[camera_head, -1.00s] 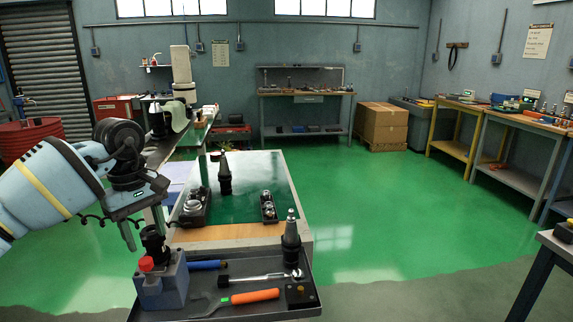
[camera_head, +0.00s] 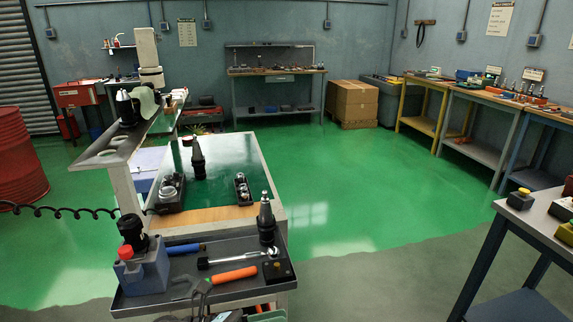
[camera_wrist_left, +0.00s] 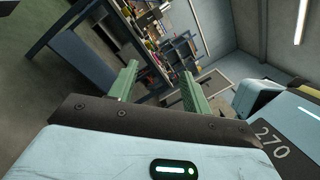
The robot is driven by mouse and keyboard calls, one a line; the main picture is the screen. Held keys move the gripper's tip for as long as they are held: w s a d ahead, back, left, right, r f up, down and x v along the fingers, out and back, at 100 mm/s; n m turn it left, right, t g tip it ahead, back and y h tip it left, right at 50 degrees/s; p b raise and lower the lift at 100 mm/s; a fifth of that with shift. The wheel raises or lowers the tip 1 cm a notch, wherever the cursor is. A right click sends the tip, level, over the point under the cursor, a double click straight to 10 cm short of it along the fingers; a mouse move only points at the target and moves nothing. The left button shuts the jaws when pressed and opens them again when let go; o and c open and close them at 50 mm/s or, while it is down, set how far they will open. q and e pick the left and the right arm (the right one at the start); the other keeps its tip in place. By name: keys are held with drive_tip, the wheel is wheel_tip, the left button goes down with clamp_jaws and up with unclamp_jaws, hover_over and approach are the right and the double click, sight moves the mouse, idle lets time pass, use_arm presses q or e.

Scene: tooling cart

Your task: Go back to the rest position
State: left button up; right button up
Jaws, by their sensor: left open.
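My left gripper (camera_wrist_left: 160,84) shows in the left wrist view with its two green fingers spread apart and nothing between them. It is out of the head view, and my right gripper is in neither view. In the head view, the tooling cart's dark top tray (camera_head: 225,292) is clear of any gripper. On it are a blue-grey block (camera_head: 143,270) with a red knob and a black tool holder in it, a blue-handled tool (camera_head: 183,248), a ratchet (camera_head: 232,257), an orange-handled wrench (camera_head: 232,276) and an upright tool holder (camera_head: 266,220).
A red drum (camera_head: 20,160) stands at left and a grey table (camera_head: 548,222) at right. The green floor (camera_head: 340,195) between is open.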

use_arm(q)
drive_tip(key=s+a+f+n+t+y+p, duration=0.1)
drive_tip(key=s+a+f+n+t+y, duration=0.35)
drive_tip(key=n, duration=0.95)
drive_tip(key=s+a+f+n+t+y, duration=0.2)
drive_tip(key=a+f+n+t+y, duration=0.45)
drive_tip(key=n, duration=0.85)
drive_tip(key=s+a+f+n+g+y, duration=0.2)
drive_tip(key=s+f+n, duration=0.4)
drive_tip(key=s, duration=0.4)
drive_tip(key=s+a+f+n+g+y+p, duration=0.1)
drive_tip(key=s+a+f+n+g+y, duration=0.2)
drive_tip(key=s+f+n, duration=0.3)
drive_tip(key=s+a+f+y, duration=0.1)
drive_tip(key=s+f, duration=0.1)
drive_tip(key=s, duration=0.2)
drive_tip(key=shift+s+a+f+y, duration=0.15)
drive_tip(key=shift+f+y, duration=0.15)
drive_tip(key=shift+f, duration=0.1)
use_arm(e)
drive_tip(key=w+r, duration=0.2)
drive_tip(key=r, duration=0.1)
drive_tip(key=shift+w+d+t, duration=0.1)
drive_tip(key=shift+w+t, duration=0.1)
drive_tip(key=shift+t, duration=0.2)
